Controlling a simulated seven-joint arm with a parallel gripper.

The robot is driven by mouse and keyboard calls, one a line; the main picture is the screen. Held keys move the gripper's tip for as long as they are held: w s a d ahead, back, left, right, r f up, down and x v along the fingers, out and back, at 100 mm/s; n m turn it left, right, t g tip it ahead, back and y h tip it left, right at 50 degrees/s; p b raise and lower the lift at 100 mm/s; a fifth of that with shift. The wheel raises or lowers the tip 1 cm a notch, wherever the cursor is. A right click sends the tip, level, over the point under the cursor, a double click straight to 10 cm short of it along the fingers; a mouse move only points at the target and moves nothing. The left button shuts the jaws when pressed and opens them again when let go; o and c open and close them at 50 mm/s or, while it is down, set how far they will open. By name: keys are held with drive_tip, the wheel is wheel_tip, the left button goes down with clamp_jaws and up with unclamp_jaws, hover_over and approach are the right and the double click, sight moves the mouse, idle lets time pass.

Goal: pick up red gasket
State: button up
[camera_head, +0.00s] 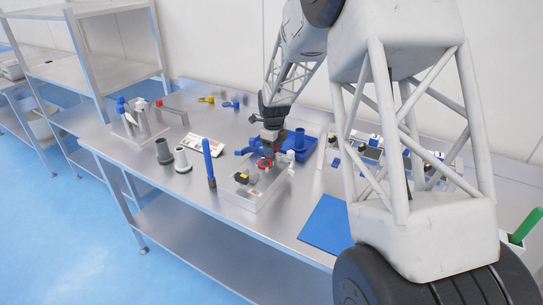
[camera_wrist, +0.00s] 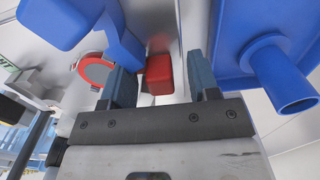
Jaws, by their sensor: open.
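The red gasket (camera_head: 265,163) looks like a red ring near the back of the clear tray in the head view. In the wrist view a red curved ring piece (camera_wrist: 97,62), seemingly the same gasket, lies just left of the left finger, outside the jaws. My gripper (camera_head: 271,154) points down above the table close to the gasket. In the wrist view its fingers (camera_wrist: 160,82) are apart, with a small red block (camera_wrist: 159,74) seen in the gap between them. I cannot tell whether a finger touches anything.
The clear tray (camera_head: 248,198) holds small dark and yellow parts. Blue fittings (camera_head: 298,139) stand behind my gripper, with a large blue part (camera_wrist: 262,65) close to the right finger. A blue mat (camera_head: 326,225) lies right.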

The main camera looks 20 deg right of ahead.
drive_tip(key=c, duration=1)
drive_tip(key=shift+r, duration=0.2)
drive_tip(key=shift+r, duration=0.6)
wheel_tip(320, 180, up, 2)
drive_tip(key=shift+r, duration=0.1)
drive_tip(key=s+a+r, duration=0.1)
drive_tip(key=s, duration=1.5)
drive_tip(key=shift+a+r, duration=0.1)
drive_tip(key=shift+w, duration=0.1)
